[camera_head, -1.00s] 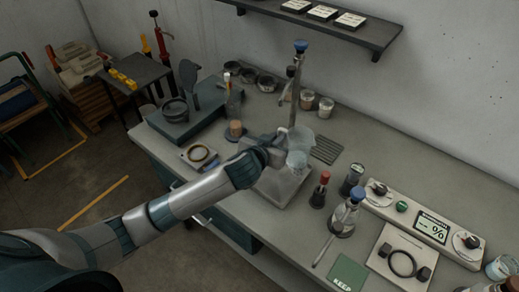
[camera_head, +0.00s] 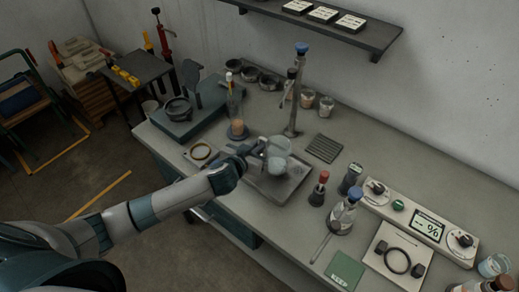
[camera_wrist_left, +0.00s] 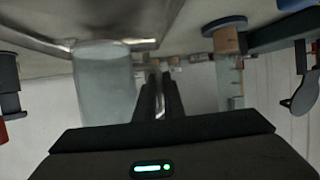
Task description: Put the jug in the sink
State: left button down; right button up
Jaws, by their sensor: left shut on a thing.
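My left gripper (camera_head: 260,151) is shut at the jug's left side. In the left wrist view the jug (camera_wrist_left: 105,85) stands beside the dark fingers (camera_wrist_left: 160,95), which seem to close on its handle. The exact grip is hard to see. I cannot tell whether the jug's base touches the sink floor. My right gripper is not in view.
A tall tap (camera_head: 294,100) with a blue top stands behind the sink. A red-topped bottle (camera_head: 319,188) and a blue-topped flask (camera_head: 344,212) stand to the right.

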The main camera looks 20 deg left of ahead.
pick_arm(q)
notch_tip(320, 180, down, 2)
jog(key=shift+f+p, duration=0.25)
jog(key=shift+p, duration=0.2)
jog(key=shift+f, duration=0.2)
jog(key=shift+f, duration=0.1)
jog(key=shift+f, duration=0.15)
jog(key=c, duration=1.9)
grip_release()
jog(key=shift+o, duration=0.2)
jog(key=shift+r, duration=0.25)
jog(key=shift+s, duration=0.1)
